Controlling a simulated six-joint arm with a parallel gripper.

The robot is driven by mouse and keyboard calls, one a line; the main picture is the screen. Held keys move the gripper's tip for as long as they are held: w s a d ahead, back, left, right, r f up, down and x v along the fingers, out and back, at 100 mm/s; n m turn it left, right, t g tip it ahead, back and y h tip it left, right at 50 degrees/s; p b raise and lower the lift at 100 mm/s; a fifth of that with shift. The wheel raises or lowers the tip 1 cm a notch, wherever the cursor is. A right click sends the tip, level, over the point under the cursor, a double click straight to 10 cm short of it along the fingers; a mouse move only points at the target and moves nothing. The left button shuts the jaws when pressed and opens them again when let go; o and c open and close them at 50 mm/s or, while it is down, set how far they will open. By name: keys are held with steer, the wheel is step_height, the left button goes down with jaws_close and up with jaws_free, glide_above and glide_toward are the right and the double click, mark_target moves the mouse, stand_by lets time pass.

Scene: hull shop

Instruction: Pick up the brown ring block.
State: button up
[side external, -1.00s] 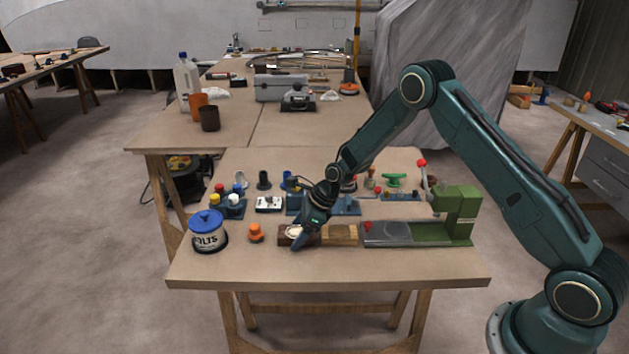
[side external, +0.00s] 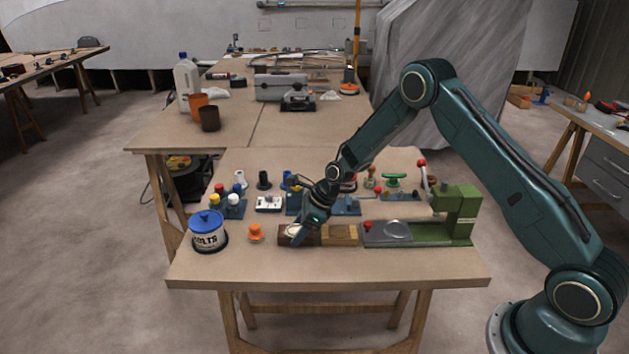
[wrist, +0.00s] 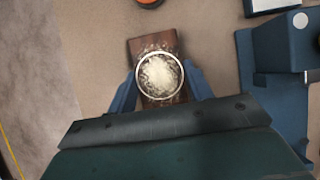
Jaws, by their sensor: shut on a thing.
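The brown ring block (side external: 284,240) is a dark brown wooden block with a pale round, ringed patch on its top. It lies near the front of the work table, and its ringed top also shows in the wrist view (wrist: 158,76). My gripper (side external: 298,238) is down over the block. In the wrist view its two blue fingers (wrist: 160,90) are on either side of the block, shut on its long sides. The block appears to sit at table height. I cannot tell whether there is a gap beneath it.
A lighter wooden block (side external: 341,235) sits just right of it, then a green machine with a grey plate (side external: 398,232). An orange knob (side external: 256,233) and a blue-lidded bolts tin (side external: 208,232) stand to the left. Blue switch boxes are behind. The table's front strip is clear.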

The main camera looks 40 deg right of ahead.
step_height(320, 180, up, 20)
steer(key=shift+f, duration=0.15)
stand_by(0.5)
stand_by(0.5)
